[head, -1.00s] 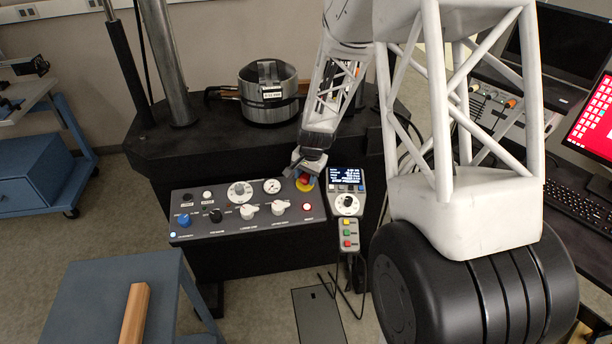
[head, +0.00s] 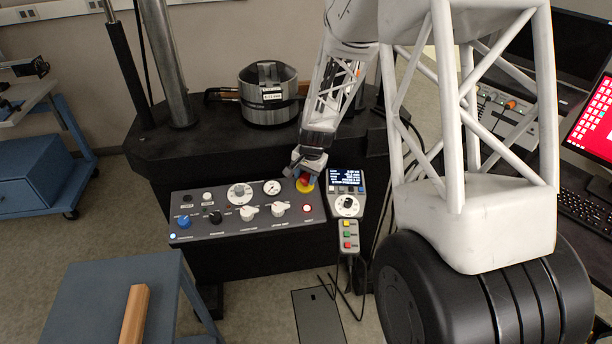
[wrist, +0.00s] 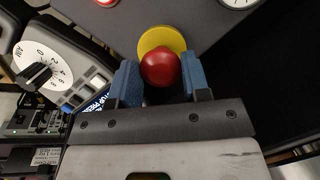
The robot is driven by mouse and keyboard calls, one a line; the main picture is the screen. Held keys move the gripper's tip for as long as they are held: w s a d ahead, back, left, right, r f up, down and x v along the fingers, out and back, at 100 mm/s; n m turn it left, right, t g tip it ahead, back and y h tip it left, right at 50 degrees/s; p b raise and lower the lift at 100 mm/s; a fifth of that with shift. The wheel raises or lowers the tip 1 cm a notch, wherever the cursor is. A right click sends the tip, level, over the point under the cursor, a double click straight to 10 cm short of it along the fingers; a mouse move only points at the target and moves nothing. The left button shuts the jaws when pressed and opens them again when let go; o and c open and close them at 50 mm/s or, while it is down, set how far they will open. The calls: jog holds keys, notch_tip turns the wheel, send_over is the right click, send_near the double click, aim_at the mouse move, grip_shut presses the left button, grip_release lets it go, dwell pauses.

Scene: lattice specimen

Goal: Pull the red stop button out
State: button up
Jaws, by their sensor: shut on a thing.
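The red stop button (wrist: 160,69) is a round red knob on a yellow collar (wrist: 162,38). In the head view the button (head: 304,181) sits at the upper right of the grey control panel (head: 240,229). My gripper (wrist: 163,80) has its two blue fingers on either side of the red knob and is shut on it. In the head view my gripper (head: 303,176) comes down onto the button from above and hides part of it. The button's stem is hidden behind the knob.
A handheld pendant (head: 346,196) with a lit screen stands close to the right of the button. Several knobs and a lit red lamp (head: 307,208) are on the panel. A steel cylinder (head: 268,92) stands on the black machine base behind. A blue table (head: 85,300) is in front at the left.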

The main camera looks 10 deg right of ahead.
jog(key=o, duration=1.3)
jog(key=shift+r, duration=0.1)
jog(key=shift+s+d+r, duration=0.15)
jog(key=shift+d+r, duration=0.05)
jog(key=shift+r, duration=1.1)
jog(key=shift+s+d+r, duration=0.1)
jog(key=shift+d+r, duration=0.05)
jog(key=shift+r, duration=1.1)
jog(key=shift+s+d+r, duration=0.15)
jog(key=shift+d+r, duration=0.05)
jog(key=shift+r, duration=1.1)
